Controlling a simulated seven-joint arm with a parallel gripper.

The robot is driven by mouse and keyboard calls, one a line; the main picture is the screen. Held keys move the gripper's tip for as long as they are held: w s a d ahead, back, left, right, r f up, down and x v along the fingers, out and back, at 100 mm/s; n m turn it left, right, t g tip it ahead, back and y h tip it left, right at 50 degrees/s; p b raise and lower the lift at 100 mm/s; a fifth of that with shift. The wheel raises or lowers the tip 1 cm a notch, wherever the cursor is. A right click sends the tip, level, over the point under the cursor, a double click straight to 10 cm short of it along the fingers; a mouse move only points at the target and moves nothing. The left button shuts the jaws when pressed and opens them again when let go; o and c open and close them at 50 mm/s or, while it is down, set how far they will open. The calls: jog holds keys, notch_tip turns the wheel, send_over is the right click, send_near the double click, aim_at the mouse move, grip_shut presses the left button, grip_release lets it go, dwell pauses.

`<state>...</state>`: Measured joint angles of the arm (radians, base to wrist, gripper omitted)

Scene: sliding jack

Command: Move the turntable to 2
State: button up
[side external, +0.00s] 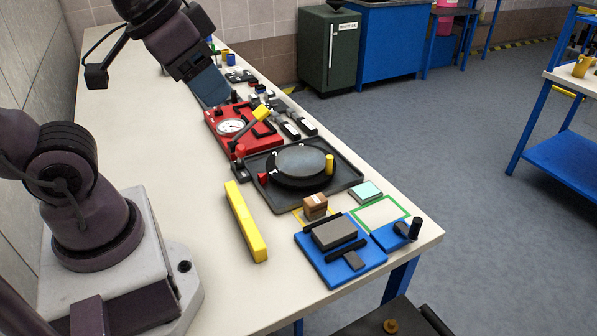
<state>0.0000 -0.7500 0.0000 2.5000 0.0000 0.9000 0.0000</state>
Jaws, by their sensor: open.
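The turntable (301,162) is a black round disc with a grey top, lying on a dark tray (344,183) near the middle of the bench. A yellow upright peg (329,164) stands at its right edge. A small red pointer (262,178) sits at its left. White marks show on the rim, but the numbers are too small to read. My gripper (222,100) is at the upper left, above the far side of the red gauge box and well apart from the turntable. It is open with nothing visible in it. Its fingertips are hard to make out.
A red box with a gauge (231,127) and a yellow-ended lever stands behind the turntable. A yellow bar (245,222) lies in front left. A blue jack-like fixture (340,250), a small brown box (315,206) and a green-framed pad (380,212) are nearer the front edge. The left bench is clear.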

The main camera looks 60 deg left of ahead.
jog(key=shift+c, duration=0.7)
jog(key=shift+a+f, duration=0.1)
jog(key=shift+f, duration=0.05)
jog(key=shift+c, duration=0.2)
jog(key=m+g, duration=0.3)
jog(key=g, duration=0.3)
send_over(329, 156)
notch_tip(329, 156, down, 18)
notch_tip(329, 156, down, 13)
jog(key=shift+r, duration=0.2)
